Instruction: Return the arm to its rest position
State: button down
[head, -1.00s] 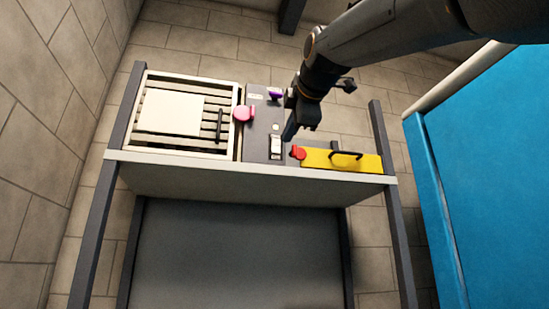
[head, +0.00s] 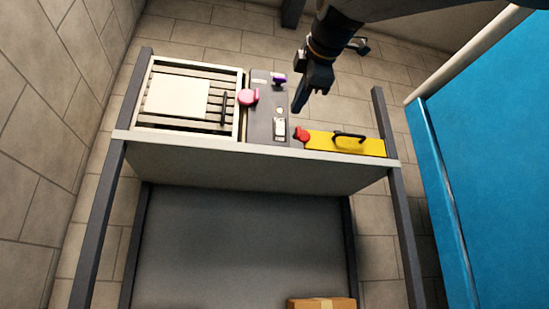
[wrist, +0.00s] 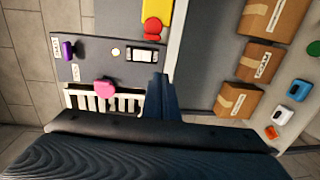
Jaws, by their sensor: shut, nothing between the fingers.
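My gripper (head: 296,104) hangs at the end of my arm in the head view, above the grey control panel (head: 262,110) and apart from it. Its fingers are together with nothing between them. In the wrist view my gripper (wrist: 163,82) points past the panel, with the white rocker switch (wrist: 142,55) just beyond its tips. The panel also carries a pink knob (head: 249,97), a purple knob (head: 279,79) and a red knob (head: 302,134) by the yellow cover.
A slatted grille (head: 145,119) with a pale sheet (head: 178,96) lies left of the panel. A yellow cover (head: 320,141) with a black handle lies right. A blue surface (head: 480,170) stands at the right. Cardboard boxes (wrist: 237,101) show in the wrist view; one box (head: 322,303) shows low in the head view.

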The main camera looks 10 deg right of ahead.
dwell(0.3)
jog(key=w+f+m+g, duration=0.2)
jog(key=w+f, duration=0.4)
jog(key=f, duration=0.5)
jog(key=w+f+m+g, duration=0.2)
jog(key=w+f, duration=0.4)
jog(key=f, duration=0.5)
notch_tip(320, 180, down, 22)
jog(key=w+m+g, duration=0.2)
jog(key=m+g, duration=0.2)
jog(key=s+f+m+g+p, duration=0.1)
jog(key=s+f+m+g, duration=0.2)
jog(key=s+f, duration=0.85)
jog(key=s+f+m+g+p, duration=0.1)
jog(key=s+f+m+g, duration=0.25)
jog(key=f, duration=1.65)
jog(key=s+f+m+g, duration=0.2)
jog(key=s+f+m, duration=0.1)
jog(key=s+f, duration=0.7)
jog(key=shift+s+a, duration=0.3)
jog(key=shift+s, duration=0.65)
